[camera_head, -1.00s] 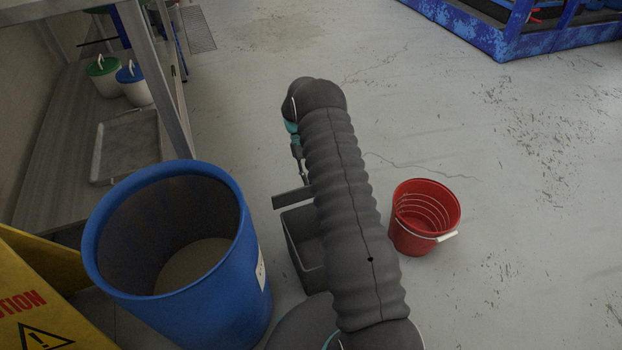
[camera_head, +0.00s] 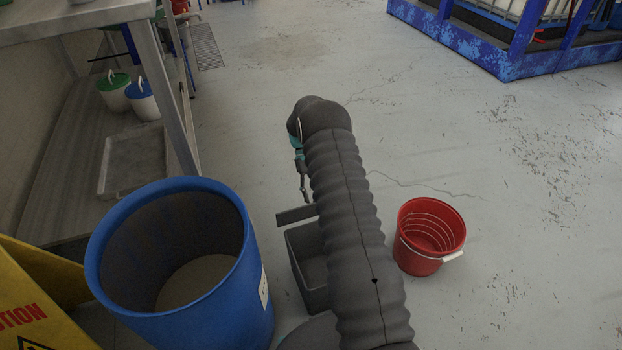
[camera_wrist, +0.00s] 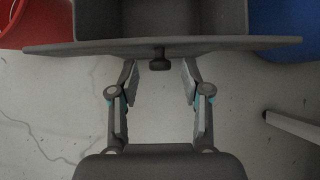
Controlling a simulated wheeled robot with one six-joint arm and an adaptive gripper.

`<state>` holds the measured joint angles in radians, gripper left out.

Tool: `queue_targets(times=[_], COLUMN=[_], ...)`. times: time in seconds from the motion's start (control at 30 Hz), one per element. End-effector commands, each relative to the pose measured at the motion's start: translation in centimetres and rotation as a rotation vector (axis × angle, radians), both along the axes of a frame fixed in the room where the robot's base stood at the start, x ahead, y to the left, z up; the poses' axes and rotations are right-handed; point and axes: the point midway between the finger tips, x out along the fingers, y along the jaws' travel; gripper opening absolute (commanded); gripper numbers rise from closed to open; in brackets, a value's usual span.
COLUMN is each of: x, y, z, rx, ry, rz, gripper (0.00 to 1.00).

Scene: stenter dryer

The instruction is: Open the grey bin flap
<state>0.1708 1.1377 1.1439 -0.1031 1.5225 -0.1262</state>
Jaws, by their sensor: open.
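The grey bin (camera_head: 309,270) stands on the floor left of my arm, which hides part of it in the head view. Its grey flap (camera_head: 294,214) shows there as a narrow bar at the bin's far edge. In the wrist view the flap (camera_wrist: 90,47) is a wide plate seen nearly edge-on, with the bin's box (camera_wrist: 160,18) behind it. A small dark handle (camera_wrist: 160,64) sticks out from the flap's middle. My gripper (camera_wrist: 160,72) is open, its fingertips on either side of the handle, with visible gaps. In the head view my arm mostly hides the gripper.
A large blue barrel (camera_head: 262,262) stands close left of the bin. A red bucket (camera_head: 428,238) stands right of my arm. The floor beyond the bin is clear.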

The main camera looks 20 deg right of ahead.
Motion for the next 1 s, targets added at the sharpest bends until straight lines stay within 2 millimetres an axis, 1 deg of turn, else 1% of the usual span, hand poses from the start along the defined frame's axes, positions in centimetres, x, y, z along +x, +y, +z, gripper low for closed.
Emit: queue_targets(times=[0.3,0.5,0.73,1.0], x=[3.6,5.5,6.7,7.0], y=[0.0,0.0,0.0,0.0], z=[4.4,6.8,8.2,8.7], rx=[-0.001,-0.001,-0.001,0.0], ry=[-0.005,-0.003,-0.003,-0.002], rz=[0.001,0.001,0.001,0.001], gripper=[0.48,0.48,0.48,0.48])
